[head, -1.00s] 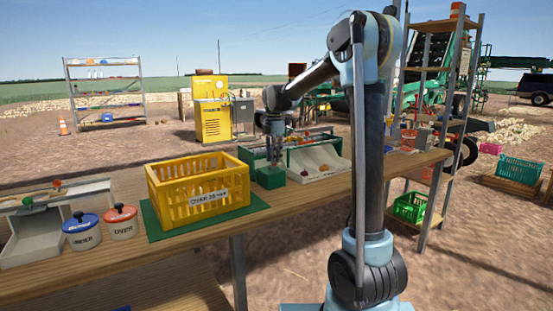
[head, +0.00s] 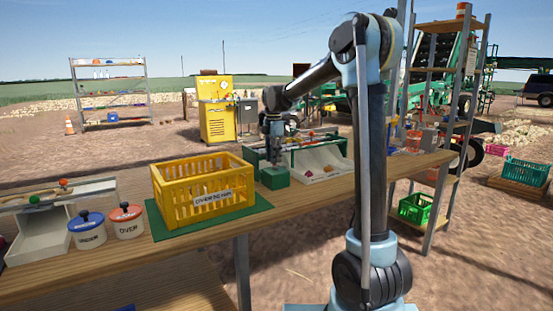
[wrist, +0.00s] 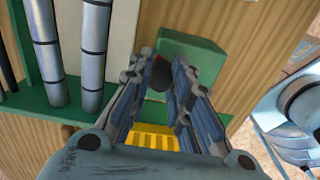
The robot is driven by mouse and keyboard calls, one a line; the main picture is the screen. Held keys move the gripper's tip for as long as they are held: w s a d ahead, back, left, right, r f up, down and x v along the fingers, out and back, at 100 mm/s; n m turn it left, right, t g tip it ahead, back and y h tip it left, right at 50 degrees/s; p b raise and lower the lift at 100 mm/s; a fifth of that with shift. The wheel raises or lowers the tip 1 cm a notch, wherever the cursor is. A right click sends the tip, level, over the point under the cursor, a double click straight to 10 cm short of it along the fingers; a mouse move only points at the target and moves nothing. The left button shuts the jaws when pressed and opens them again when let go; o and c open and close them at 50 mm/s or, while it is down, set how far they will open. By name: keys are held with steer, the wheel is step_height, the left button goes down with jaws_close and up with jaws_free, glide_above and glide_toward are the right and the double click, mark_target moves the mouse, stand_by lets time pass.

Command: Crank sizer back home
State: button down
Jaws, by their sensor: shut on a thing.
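The sizer (head: 320,144) is a green-framed machine on the wooden bench, with a pale chute in front. A green block (head: 275,178) stands at its left end. My gripper (head: 274,158) is just above and behind this block, pointing down. The fingers hide most of the handle and the crank arm. The green block (wrist: 190,52) and the sizer's grey rollers (wrist: 95,55) also show there.
A yellow crate (head: 205,192) on a green mat stands left of the sizer. Blue-lidded (head: 86,231) and orange-lidded (head: 126,222) pots stand farther left, beside a small chute. A tall shelf (head: 440,120) rises past the bench's right end.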

steer(key=shift+s+a, duration=0.1)
steer(key=shift+s, duration=0.1)
steer(key=shift+s+a, duration=0.2)
steer(key=shift+a, duration=0.3)
stand_by(0.5)
steer(key=shift+s+a, duration=0.45)
steer(key=shift+s+a, duration=0.3)
steer(key=shift+s, duration=0.35)
